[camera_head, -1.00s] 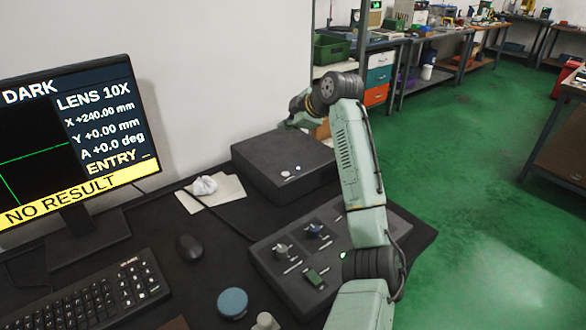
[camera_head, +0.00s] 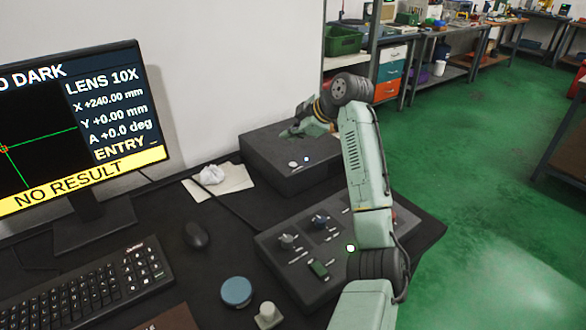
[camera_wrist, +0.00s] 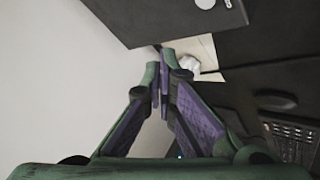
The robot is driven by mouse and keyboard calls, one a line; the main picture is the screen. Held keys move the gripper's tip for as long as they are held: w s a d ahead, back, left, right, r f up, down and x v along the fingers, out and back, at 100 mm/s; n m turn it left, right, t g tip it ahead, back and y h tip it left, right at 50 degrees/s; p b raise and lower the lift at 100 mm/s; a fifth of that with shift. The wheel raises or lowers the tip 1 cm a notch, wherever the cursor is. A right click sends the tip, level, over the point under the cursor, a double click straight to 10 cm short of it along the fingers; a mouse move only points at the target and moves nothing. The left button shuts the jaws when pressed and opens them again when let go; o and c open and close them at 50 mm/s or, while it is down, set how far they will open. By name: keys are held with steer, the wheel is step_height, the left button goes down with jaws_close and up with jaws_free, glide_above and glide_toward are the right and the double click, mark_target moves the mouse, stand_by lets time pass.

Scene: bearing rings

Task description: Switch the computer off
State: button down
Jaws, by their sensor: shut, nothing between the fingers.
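The computer is a dark flat box (camera_head: 270,165) on the desk against the wall, with a pale round button (camera_head: 293,164) and a small blue light (camera_head: 306,159) on its front. In the wrist view the box (camera_wrist: 160,18) fills the top, with the pale button (camera_wrist: 205,3) at the upper edge. My gripper (camera_wrist: 160,72) is shut and empty, its fingertips apart from the button in that picture. In the head view my arm's end reaches over the back of the box, and the fingers are hard to make out. The monitor (camera_head: 120,125) is lit and reads NO RESULT.
A control panel (camera_head: 285,262) with knobs lies in front of the box, partly behind my arm. A crumpled white piece (camera_head: 211,175) lies on paper (camera_head: 235,181). A mouse (camera_head: 196,236), keyboard (camera_head: 90,290) and blue round thing (camera_head: 236,291) are on the desk. The wall stands behind.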

mark_target(292, 165)
steer(key=shift+f+b, duration=1.6)
steer(key=shift+f, duration=1.6)
steer(key=shift+f, duration=0.45)
steer(key=shift+f, duration=0.35)
steer(key=shift+r, duration=0.1)
steer(key=shift+r+p, duration=0.4)
steer(key=shift+r, duration=0.3)
steer(key=shift+r+p, duration=1.8)
steer(key=shift+r, duration=0.65)
